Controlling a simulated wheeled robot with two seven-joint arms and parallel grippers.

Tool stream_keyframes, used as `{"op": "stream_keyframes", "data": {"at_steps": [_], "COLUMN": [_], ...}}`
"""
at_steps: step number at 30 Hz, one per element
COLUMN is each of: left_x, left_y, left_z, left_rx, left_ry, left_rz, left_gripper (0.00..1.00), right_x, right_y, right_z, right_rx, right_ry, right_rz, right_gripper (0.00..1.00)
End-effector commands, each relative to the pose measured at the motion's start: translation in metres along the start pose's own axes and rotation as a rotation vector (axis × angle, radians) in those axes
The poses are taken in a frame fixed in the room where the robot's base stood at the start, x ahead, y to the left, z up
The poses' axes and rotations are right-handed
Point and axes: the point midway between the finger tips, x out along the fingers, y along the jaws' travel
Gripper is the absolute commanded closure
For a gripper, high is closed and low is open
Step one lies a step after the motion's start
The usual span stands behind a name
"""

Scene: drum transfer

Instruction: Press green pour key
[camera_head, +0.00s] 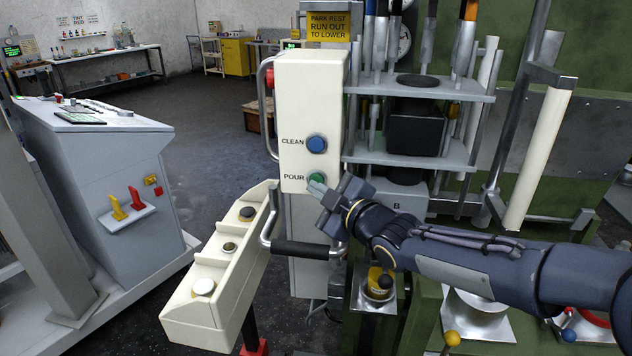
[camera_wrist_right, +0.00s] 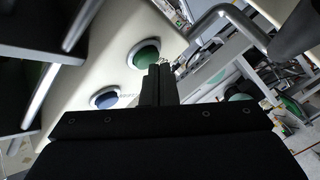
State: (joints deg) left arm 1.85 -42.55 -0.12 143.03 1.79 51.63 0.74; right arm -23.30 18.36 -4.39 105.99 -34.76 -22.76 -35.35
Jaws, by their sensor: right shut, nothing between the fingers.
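The green pour key (camera_head: 317,179) is a round button beside the word POUR, low on a cream control box (camera_head: 308,100). It also shows in the right wrist view (camera_wrist_right: 144,53). The blue clean key (camera_head: 317,144) is above it and also shows in the right wrist view (camera_wrist_right: 106,97). My right gripper (camera_head: 318,189) is shut and empty, its fingertips close to the lower part of the green key. In the right wrist view its fingers (camera_wrist_right: 160,72) overlap the key's edge; I cannot tell whether they touch it. My left gripper is not in view.
A black-gripped handle (camera_head: 305,250) runs below the control box. A cream panel with round knobs (camera_head: 216,268) stands to its left. Shelves with tools and a dark block (camera_head: 416,127) stand close on the right. Open floor lies at left.

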Motion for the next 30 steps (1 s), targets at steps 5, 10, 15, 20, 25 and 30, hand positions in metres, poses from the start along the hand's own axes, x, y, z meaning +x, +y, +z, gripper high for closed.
{"op": "stream_keyframes", "data": {"at_steps": [5, 10, 15, 20, 25, 30], "left_x": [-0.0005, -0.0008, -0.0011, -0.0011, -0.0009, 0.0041], "left_y": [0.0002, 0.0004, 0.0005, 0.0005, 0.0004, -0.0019], "left_z": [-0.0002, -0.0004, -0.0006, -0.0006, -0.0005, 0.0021], "left_rx": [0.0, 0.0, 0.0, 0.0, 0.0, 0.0], "left_ry": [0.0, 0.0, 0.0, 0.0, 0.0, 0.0], "left_rz": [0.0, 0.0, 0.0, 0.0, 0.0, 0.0], "left_gripper": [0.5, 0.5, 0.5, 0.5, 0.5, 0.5], "right_x": [0.0016, 0.0031, 0.0046, 0.0051, 0.0049, 0.0023], "right_y": [0.0012, 0.0023, 0.0035, 0.0037, 0.0037, 0.0009], "right_z": [0.001, 0.0018, 0.0029, 0.0034, 0.0035, 0.0027], "right_rx": [0.0, -0.001, -0.001, 0.0, 0.0, -0.001], "right_ry": [0.0, 0.001, 0.001, 0.001, 0.0, 0.001], "right_rz": [0.0, 0.0, 0.0, 0.0, 0.001, 0.002], "right_gripper": [1.0, 1.0, 1.0, 1.0, 1.0, 1.0]}}
